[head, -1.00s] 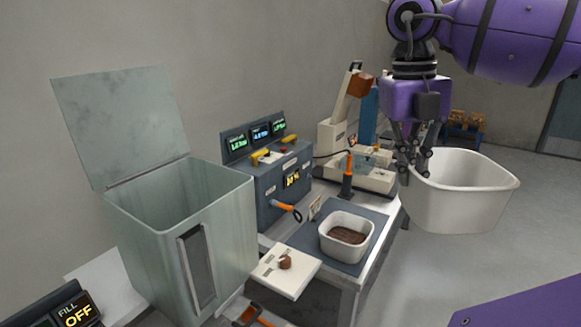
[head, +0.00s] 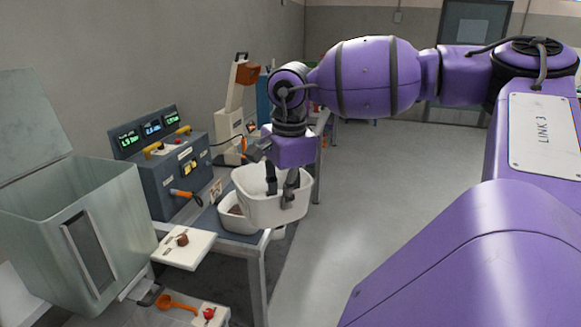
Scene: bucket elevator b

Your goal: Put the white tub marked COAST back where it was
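A large white tub (head: 262,208) hangs in the air at the middle of the head view, roughly upright. No COAST marking is readable on it. My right gripper (head: 281,187) is shut on the tub's rim, its fingers pointing down. My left gripper is out of view.
A lidded grey-green metal bin (head: 120,225) stands at the left. A dark control box (head: 168,165) with green displays and a white plate with a brown knob (head: 182,240) are beside it. An orange scoop (head: 172,302) lies low in front. Open floor (head: 385,165) lies right.

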